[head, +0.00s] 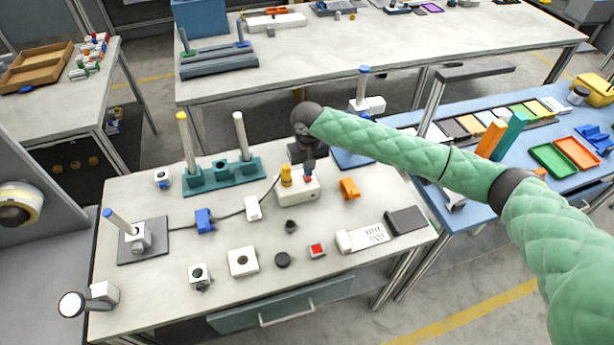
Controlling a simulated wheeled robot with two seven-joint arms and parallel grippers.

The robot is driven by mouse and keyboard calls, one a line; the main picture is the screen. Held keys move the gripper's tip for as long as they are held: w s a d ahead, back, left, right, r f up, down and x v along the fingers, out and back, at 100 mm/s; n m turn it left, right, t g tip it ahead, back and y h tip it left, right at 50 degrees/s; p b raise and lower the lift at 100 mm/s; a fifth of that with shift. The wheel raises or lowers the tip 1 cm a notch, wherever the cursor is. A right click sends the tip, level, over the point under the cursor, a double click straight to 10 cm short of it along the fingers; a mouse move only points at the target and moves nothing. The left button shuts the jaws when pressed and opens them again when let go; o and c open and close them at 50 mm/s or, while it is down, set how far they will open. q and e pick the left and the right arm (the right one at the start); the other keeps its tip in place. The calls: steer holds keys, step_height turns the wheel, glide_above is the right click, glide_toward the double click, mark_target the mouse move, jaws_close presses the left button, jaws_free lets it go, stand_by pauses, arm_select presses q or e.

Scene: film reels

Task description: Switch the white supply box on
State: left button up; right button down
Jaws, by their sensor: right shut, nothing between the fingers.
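The white supply box (299,193) stands on the near light-grey table, right of the middle. A yellow knob-like part (286,174) rises from its left side, and a small red part (308,179) shows on its top. A dark cable runs from it to the left. My right gripper (309,170) points down over the box, just above the red part. It is shut with nothing in it. I cannot tell whether its tips touch the box, and they partly hide its top. My left gripper is not in view.
A teal stand (210,177) with upright rods is behind left of the box. An orange block (349,188) is close to its right. A white block (252,208), a blue block (204,220) and a red button (317,251) lie nearby. A blue table (470,205) adjoins at right.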

steer(key=shift+f, duration=0.65)
stand_by(0.3)
